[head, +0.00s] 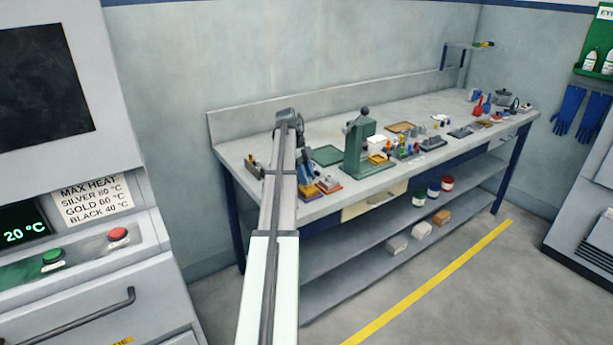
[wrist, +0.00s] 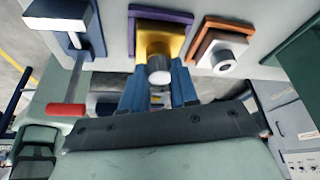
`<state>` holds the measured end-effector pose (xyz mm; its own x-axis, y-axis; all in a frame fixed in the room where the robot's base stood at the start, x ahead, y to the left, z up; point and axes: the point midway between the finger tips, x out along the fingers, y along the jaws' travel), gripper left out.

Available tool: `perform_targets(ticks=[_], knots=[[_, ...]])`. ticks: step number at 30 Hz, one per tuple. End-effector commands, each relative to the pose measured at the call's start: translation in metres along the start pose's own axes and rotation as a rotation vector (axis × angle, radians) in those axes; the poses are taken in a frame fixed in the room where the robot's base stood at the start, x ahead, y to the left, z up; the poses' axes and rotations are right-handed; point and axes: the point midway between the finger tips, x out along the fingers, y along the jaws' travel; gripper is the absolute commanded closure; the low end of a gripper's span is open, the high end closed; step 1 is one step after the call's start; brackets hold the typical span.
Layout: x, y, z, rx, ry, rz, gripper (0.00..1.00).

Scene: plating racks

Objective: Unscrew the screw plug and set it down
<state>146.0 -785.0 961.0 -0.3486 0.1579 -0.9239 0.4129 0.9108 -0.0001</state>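In the wrist view a pale grey round plug (wrist: 160,72) sticks out of a yellow block (wrist: 152,42) on a purple base (wrist: 180,15). A second round plug (wrist: 223,60) sits in a white block on an orange base (wrist: 203,42), to the right. The frames do not show which is the screw plug. My gripper (wrist: 159,82) has its two blue fingers on either side of the yellow block's plug, with a gap visible between them. Whether they touch the plug is unclear. In the head view my gripper (head: 306,172) is low over the bench beside these blocks.
A green press (head: 356,150) stands on the bench right of my gripper. A green mat (head: 327,155) lies behind it. Several small tools and parts crowd the bench (head: 240,148) further right. A red-handled tool (wrist: 66,110) shows at left in the wrist view.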

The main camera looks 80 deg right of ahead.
Motion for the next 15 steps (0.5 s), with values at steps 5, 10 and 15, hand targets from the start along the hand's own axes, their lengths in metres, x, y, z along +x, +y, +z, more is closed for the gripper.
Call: perform_targets(ticks=[5,10,15], knots=[[-0.0001,0.0001,-0.0001,0.000,0.000,0.000,0.91],[-0.0001,0.0001,-0.0001,0.000,0.000,0.000,1.00],[0.0003,0.0016,-0.0006,-0.034,0.000,-0.014,1.00]])
